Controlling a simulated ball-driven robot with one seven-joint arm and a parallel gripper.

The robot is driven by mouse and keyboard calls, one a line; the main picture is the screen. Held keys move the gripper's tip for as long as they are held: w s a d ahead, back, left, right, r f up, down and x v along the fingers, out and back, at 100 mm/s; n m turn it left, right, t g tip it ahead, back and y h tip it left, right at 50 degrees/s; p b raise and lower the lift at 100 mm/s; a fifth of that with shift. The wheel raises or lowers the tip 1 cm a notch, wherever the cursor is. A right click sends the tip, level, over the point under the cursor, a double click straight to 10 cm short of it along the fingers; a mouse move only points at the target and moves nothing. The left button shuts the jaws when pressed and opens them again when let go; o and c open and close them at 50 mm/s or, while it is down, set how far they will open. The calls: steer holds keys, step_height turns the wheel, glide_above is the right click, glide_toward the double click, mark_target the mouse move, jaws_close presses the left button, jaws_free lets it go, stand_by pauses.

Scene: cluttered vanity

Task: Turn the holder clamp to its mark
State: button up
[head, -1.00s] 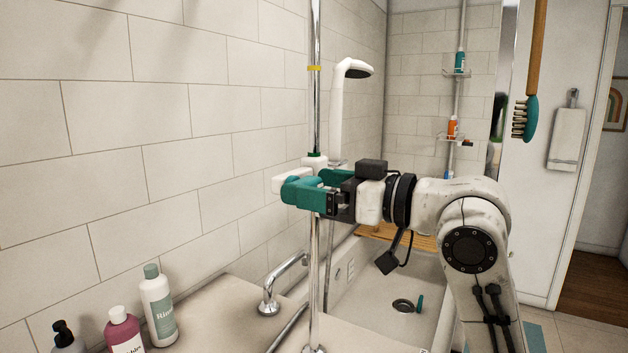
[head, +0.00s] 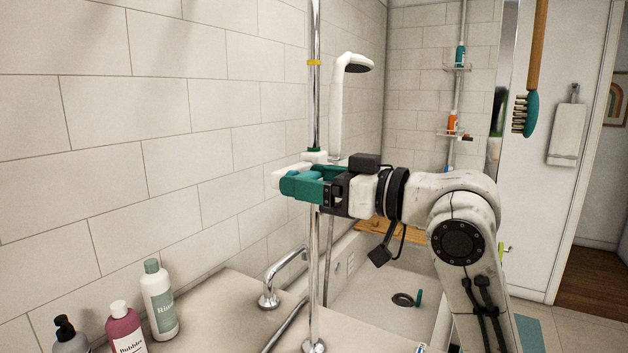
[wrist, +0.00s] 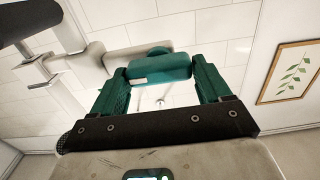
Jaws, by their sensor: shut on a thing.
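The holder clamp is a white piece with a green collar (head: 315,156) on the upright chrome pole (head: 315,110). A yellow band (head: 314,62) circles the pole well above it. My gripper (head: 303,183) has green fingers and reaches the pole from the right, at clamp height. In the wrist view, a green rounded knob (wrist: 160,69) with a pale stripe lies between my two fingers, which are shut on it. The fingers hide much of the clamp in the head view. A white hand shower (head: 338,105) stands upright just right of the pole.
Several bottles, one of them white (head: 160,300), stand on the ledge at lower left. A chrome faucet (head: 270,290) is near the pole's foot. A white tub (head: 375,285) lies below my arm. A brush (head: 525,112) hangs at upper right.

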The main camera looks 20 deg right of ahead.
steer(key=shift+b, duration=0.3)
steer(key=shift+s+a+f+n+b, duration=0.1)
steer(key=shift+f+n+b, duration=0.05)
steer(key=shift+n+b, duration=3.7)
steer(key=shift+s+a+f+n+b, duration=0.15)
steer(key=shift+n+b, duration=2.4)
steer(key=shift+n, duration=2.5)
steer(key=o, duration=1)
steer(key=shift+w, duration=0.1)
steer(key=shift+c, duration=0.2)
